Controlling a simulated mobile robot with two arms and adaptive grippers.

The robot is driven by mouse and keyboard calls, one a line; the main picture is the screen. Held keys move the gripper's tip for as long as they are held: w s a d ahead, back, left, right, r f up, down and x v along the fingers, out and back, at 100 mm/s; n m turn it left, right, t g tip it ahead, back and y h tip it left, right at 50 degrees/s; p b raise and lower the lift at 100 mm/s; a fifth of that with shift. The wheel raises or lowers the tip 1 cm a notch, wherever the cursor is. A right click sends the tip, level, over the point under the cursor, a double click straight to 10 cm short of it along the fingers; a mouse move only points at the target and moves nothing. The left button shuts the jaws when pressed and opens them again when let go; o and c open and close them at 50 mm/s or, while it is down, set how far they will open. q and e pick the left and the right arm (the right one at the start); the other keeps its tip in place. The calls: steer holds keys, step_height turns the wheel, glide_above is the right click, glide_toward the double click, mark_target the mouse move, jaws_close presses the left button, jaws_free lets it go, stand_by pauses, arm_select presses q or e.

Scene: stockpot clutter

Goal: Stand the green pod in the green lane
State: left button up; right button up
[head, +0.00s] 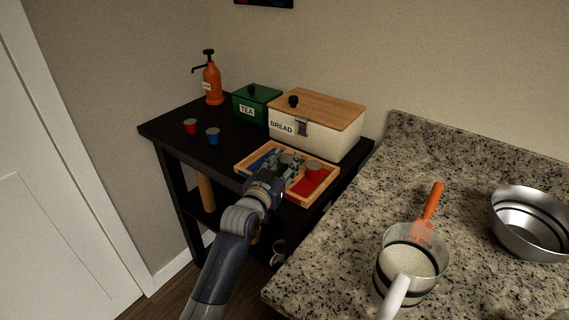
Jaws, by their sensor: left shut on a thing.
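A wooden tray (325,197) with coloured lanes sits at the front right of the dark table. Its blue lane (259,159) is at left and its red lane (302,187) at right. The green lane between them is mostly hidden by my gripper. My left gripper (284,161) is over the middle of the tray, shut on the green pod (286,158), which is largely hidden by the fingers. I cannot tell whether the pod touches the lane floor. My right gripper is out of view.
A red pod (314,168) stands in the red lane. Another red pod (191,127) and a blue pod (213,136) stand on the table at left. Behind are a bread box (327,132), a green tea box (262,108) and an orange pump bottle (212,84). A granite counter (350,230) is at right.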

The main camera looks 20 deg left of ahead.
arm_select(q)
steer(key=o, duration=0.7)
steer(key=shift+s+f, duration=0.1)
steer(key=shift+f, duration=0.8)
steer(key=shift+r, duration=0.25)
steer(key=s, duration=0.4)
steer(key=s+a+r, duration=0.1)
steer(key=s, duration=0.2)
steer(key=s+r, duration=0.1)
steer(key=s, duration=0.3)
steer(key=shift+s+a, duration=0.25)
steer(key=shift+s, duration=0.1)
